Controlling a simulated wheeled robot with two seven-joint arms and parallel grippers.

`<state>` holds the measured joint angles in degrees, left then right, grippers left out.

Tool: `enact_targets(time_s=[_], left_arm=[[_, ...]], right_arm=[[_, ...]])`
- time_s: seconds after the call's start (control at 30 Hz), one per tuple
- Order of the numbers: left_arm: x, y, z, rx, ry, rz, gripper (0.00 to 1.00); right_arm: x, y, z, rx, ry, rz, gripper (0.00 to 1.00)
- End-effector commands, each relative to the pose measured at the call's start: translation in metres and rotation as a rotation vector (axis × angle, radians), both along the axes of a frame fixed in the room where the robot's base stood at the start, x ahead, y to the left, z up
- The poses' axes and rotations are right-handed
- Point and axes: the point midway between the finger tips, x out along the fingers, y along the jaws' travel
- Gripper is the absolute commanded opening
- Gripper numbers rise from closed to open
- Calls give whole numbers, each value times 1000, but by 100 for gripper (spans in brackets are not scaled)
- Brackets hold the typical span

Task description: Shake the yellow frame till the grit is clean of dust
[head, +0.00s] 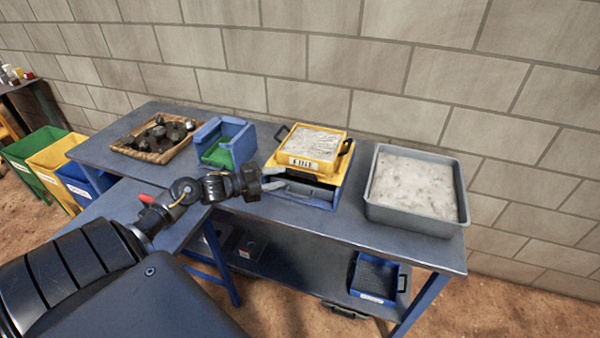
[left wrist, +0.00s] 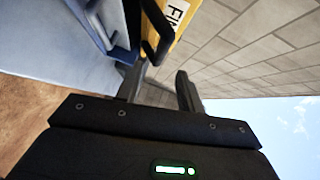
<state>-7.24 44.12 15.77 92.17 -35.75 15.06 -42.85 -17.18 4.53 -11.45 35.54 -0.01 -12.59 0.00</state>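The yellow frame (head: 299,161) holds pale grey grit (head: 315,142) and sits on a blue stand (head: 318,200) on the table. It has a black handle on each side. My left gripper (head: 279,179) is at the frame's front left, fingers apart and pointing towards it. In the left wrist view the yellow frame (left wrist: 178,22) and one black handle (left wrist: 157,45) show just beyond the open fingers (left wrist: 158,88). The handle lines up with the gap; I cannot tell whether it is inside it. My right gripper is out of view.
On the grey table (head: 240,208), a grey tub (head: 374,208) of pale powder stands right, and a blue-and-green box (head: 225,147) and a wooden tray (head: 133,153) of dark rocks stand left. A blue tray (head: 374,276) is on the lower shelf. The wall is close behind.

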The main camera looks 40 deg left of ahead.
Motion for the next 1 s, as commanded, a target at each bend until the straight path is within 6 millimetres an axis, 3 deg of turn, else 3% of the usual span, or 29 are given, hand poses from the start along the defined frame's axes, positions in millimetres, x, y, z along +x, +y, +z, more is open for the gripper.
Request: enact_targets(time_s=[0.2,0.43,0.83,1.0], left_arm=[[39,-18,-2,-4,-2,3,38],[65,-32,-8,-2,0,2,38],[73,-36,-11,1,1,1,38],[73,-36,-11,1,1,2,18]], right_arm=[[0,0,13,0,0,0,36],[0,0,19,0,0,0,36],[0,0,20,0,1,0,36],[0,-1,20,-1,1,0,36]])
